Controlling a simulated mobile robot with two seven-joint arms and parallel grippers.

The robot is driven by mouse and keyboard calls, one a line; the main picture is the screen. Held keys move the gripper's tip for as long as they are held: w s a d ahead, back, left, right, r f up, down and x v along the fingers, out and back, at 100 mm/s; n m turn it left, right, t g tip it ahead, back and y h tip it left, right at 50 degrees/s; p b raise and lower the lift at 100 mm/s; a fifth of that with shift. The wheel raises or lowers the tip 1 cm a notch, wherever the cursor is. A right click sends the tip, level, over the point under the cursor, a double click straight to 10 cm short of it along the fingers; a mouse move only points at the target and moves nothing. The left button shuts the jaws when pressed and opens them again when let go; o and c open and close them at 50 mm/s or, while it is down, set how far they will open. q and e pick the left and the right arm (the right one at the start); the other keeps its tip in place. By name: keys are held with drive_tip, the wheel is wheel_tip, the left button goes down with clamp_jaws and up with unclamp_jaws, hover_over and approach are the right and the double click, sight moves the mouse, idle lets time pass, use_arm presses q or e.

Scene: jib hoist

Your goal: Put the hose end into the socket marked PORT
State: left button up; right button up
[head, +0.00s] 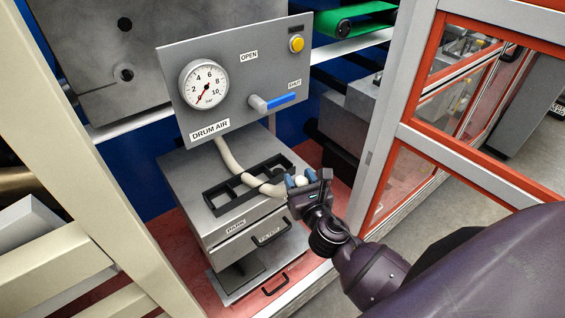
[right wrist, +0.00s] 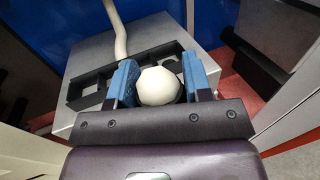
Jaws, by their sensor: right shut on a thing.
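The cream hose (head: 232,160) comes down from under the DRUM AIR panel (head: 222,62) and curves right over the black slotted rack (head: 218,207). My right gripper (head: 301,181) is shut on the hose end, above the right side of the grey cabinet. In the right wrist view the rounded pale hose end (right wrist: 159,86) sits between the two blue fingers of the right gripper (right wrist: 160,92). The hose (right wrist: 118,32) also shows behind the rack there. I cannot make out a socket marked PORT. My left gripper is not in view.
The panel has a gauge (head: 204,85), a blue-handled valve (head: 273,102) and a yellow button (head: 297,44). The grey cabinet (head: 195,165) has drawers with black handles. A red-edged glazed frame (head: 403,190) stands close to the right; cream beams (head: 95,150) are at left.

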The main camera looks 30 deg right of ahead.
drive_tip(key=shift+w+d+f+b, duration=0.45)
drive_tip(key=shift+w+f, duration=0.2)
drive_tip(key=shift+w, duration=2.25)
drive_tip(key=shift+w+d+f+b, duration=0.4)
drive_tip(key=shift+w+d+f, duration=0.15)
drive_tip(key=shift+w, duration=2.3)
drive_tip(key=shift+w+d+f+b, duration=0.4)
drive_tip(key=shift+w+f, duration=0.3)
drive_tip(key=shift+w, duration=2.2)
drive_tip(key=shift+r, duration=0.15)
drive_tip(key=o, duration=1)
